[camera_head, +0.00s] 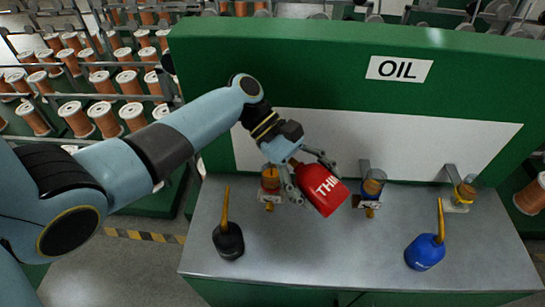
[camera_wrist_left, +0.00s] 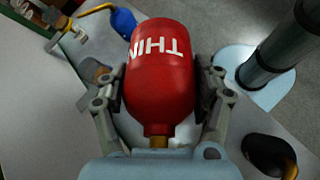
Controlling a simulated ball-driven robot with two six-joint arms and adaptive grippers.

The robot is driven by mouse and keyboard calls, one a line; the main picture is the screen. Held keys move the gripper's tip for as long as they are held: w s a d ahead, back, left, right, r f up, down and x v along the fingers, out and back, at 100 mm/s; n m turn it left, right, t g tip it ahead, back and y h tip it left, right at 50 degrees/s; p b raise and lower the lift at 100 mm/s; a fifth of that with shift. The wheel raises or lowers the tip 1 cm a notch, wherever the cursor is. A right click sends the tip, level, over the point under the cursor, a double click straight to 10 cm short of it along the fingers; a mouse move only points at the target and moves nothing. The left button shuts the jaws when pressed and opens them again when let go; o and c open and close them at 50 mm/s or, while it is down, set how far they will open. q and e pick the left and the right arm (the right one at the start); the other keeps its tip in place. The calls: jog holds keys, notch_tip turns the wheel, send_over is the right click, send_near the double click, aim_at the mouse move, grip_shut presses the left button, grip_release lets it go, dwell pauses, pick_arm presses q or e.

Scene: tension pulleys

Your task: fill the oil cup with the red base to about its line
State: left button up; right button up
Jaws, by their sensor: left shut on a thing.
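My left gripper (camera_head: 297,182) is shut on the red oil can (camera_head: 322,190), marked with white letters starting "THI". The can is tilted, its body to the lower right. In the left wrist view the red can (camera_wrist_left: 160,75) sits between both fingers, with its brass neck toward the palm. The spout is hidden behind the gripper. The oil cup with the red base (camera_head: 269,184) is on the panel, just left of the gripper and partly covered by it. It looks amber; I cannot tell its level or line. My right gripper is not in view.
A middle cup (camera_head: 372,185) and a right cup (camera_head: 464,192) stand along the same panel. A black oil can (camera_head: 228,241) is at the bench's left, a blue one (camera_head: 425,252) at its right. The front middle of the grey bench (camera_head: 320,252) is clear.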

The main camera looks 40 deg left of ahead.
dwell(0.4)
pick_arm(q)
jog(key=shift+d+f+y, duration=0.25)
jog(key=shift+f+y, duration=0.4)
jog(key=shift+f, duration=0.1)
jog(key=shift+d+f+y, duration=0.25)
jog(key=shift+f+y, duration=0.4)
jog(key=shift+f, duration=0.05)
jog(key=shift+a, duration=0.1)
jog(key=shift+f, duration=0.15)
notch_tip(320, 180, down, 2)
jog(key=y, duration=0.3)
jog(key=shift+f+t, duration=0.2)
jog(key=shift+t, duration=0.1)
